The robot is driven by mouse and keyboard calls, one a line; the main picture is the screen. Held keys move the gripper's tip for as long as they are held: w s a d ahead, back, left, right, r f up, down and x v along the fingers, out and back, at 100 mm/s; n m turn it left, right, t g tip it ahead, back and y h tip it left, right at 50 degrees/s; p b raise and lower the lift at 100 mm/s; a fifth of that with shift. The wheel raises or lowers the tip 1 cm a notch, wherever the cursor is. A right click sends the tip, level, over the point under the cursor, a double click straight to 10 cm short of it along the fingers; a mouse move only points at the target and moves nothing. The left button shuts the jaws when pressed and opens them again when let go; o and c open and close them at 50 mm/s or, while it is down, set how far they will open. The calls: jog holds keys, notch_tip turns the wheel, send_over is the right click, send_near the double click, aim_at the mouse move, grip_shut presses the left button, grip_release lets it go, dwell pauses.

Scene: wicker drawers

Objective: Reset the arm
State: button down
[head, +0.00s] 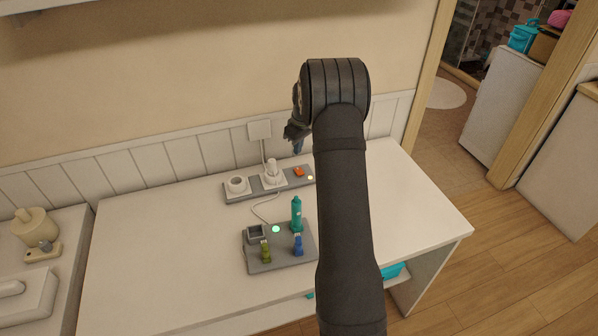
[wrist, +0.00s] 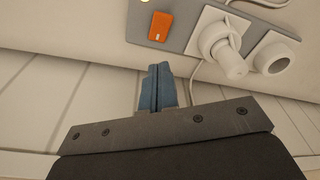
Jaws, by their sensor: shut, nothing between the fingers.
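My arm rises through the middle of the head view and bends at a dark joint near the top. My gripper (head: 298,146) hangs left of that joint, in front of the wall and above the back of the white table (head: 160,235). In the wrist view its blue-grey fingers (wrist: 157,72) are together, with nothing held between them. The fingers are apart from the grey power strip (head: 229,196), which carries an orange switch (head: 299,171), a white plug (head: 271,170) and a round white socket (head: 237,184). The orange switch also shows in the wrist view (wrist: 160,27).
A grey tray (head: 280,266) on the table holds an upright teal tool (head: 296,213), a green piece (head: 265,250) and a blue piece (head: 298,245). A cable joins strip and tray. The table's left side is clear. The wall stands close behind my gripper.

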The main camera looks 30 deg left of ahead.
notch_tip(320, 180, down, 7)
dwell(0.8)
jog(key=shift+r, duration=0.2)
jog(key=s+d+r+m, duration=0.2)
jog(key=r+m, duration=0.1)
jog(key=r, duration=0.8)
jog(key=s+d+r+m+t, duration=0.1)
jog(key=s+d+r+m, duration=0.1)
jog(key=r, duration=0.9)
jog(key=shift+s+m, duration=0.15)
jog(key=shift+m, duration=0.25)
jog(key=n+g, duration=0.1)
jog(key=n, duration=0.5)
send_over(297, 168)
jog(key=shift+s+d+f, duration=0.1)
jog(key=shift+d+f, duration=0.1)
jog(key=shift+f, duration=4.6)
jog(key=shift+s+d+f, duration=0.1)
jog(key=shift+d+f, duration=0.05)
jog(key=shift+f, duration=4.65)
